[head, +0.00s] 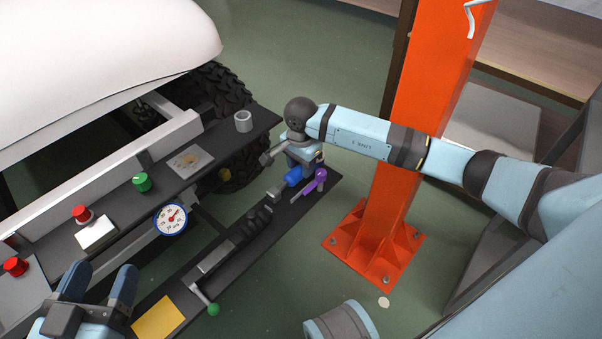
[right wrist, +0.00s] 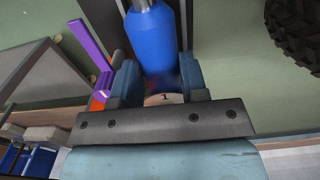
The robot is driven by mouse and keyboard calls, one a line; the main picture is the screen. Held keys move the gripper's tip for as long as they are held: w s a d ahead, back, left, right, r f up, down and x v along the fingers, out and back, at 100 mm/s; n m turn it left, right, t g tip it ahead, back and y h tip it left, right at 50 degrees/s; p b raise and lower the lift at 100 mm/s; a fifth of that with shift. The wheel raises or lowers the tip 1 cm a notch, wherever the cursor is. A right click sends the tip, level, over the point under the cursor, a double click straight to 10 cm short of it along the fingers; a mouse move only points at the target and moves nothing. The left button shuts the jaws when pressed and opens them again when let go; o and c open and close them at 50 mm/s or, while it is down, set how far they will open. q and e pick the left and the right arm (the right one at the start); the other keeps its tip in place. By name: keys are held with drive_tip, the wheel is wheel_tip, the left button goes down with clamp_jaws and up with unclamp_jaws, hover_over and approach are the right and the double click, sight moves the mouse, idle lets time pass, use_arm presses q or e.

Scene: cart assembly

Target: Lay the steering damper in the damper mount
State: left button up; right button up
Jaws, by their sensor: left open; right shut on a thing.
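The steering damper, a blue cylinder (head: 292,176) with a grey metal rod, is above the far end of the low dark rail. In the right wrist view the blue body (right wrist: 152,40) points away from me between the fingers. My right gripper (right wrist: 158,82) is shut on its near end; in the head view this gripper (head: 303,163) partly hides the damper. A purple lever-like part (head: 309,186) stands close beside it. I cannot clearly tell which part is the damper mount, or whether the damper touches it. My left gripper (head: 98,284) is open and empty at lower left.
The low dark rail (head: 174,302) carries black fittings (head: 252,220), a green-knobbed lever (head: 211,308) and a yellow pad (head: 158,317). An orange post (head: 380,220) stands behind my right arm.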

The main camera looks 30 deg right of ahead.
wheel_tip(320, 180, down, 2)
drive_tip(key=shift+f+b, duration=0.25)
drive_tip(key=shift+b, duration=0.05)
drive_tip(key=shift+r, duration=0.1)
drive_tip(key=shift+f, duration=0.2)
use_arm(q)
drive_tip(key=shift+w+a+r+m+t, duration=0.2)
drive_tip(key=shift+w+r+m+t, duration=0.1)
drive_tip(key=shift+w+r+m, duration=0.15)
use_arm(e)
drive_tip(key=o, duration=0.8)
use_arm(q)
drive_tip(key=shift+f, duration=0.1)
use_arm(e)
drive_tip(key=shift+o, duration=0.2)
drive_tip(key=shift+r, duration=0.1)
